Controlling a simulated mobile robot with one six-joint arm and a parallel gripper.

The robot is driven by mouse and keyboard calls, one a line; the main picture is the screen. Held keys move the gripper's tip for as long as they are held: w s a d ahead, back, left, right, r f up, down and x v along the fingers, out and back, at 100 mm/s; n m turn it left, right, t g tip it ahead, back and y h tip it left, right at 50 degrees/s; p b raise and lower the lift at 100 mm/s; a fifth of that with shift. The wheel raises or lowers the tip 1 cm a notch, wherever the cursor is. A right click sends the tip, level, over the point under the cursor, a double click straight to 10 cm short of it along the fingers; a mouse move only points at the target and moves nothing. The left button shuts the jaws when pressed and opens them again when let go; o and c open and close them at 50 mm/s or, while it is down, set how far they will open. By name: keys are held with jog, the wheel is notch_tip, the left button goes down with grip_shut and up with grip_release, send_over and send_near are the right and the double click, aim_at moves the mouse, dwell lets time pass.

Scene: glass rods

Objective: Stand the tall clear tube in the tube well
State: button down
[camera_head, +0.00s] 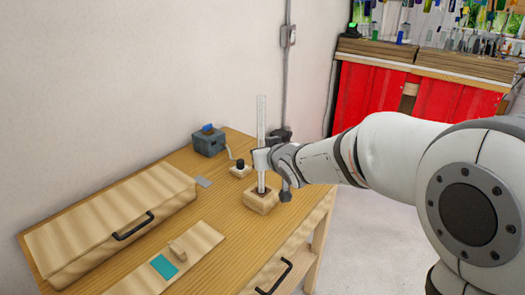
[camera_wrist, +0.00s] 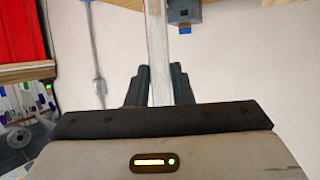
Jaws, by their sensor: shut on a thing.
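The tall clear tube (camera_head: 261,115) stands upright in the head view, its upper part well above my gripper (camera_head: 263,160). My gripper is shut on the tube at about its lower middle. The tube's lower end meets the dark opening on top of a wooden block, the tube well (camera_head: 259,202). I cannot tell how deep the end sits in the opening. In the wrist view the tube (camera_wrist: 157,45) runs between the two dark fingers of my gripper (camera_wrist: 160,85).
A small block with a black knob (camera_head: 240,168) stands just behind the well. A grey-blue device (camera_head: 209,142) is at the back. A wooden box with a black handle (camera_head: 110,225) and a board with a teal patch (camera_head: 164,266) lie to the left.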

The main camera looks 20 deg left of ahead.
jog(key=shift+f+b, duration=0.3)
jog(key=shift+f, duration=0.1)
jog(key=c, duration=1.6)
grip_release()
jog(key=shift+o, duration=0.2)
jog(key=shift+s+r, duration=0.1)
jog(key=p+v, duration=0.4)
jog(key=v, duration=0.7)
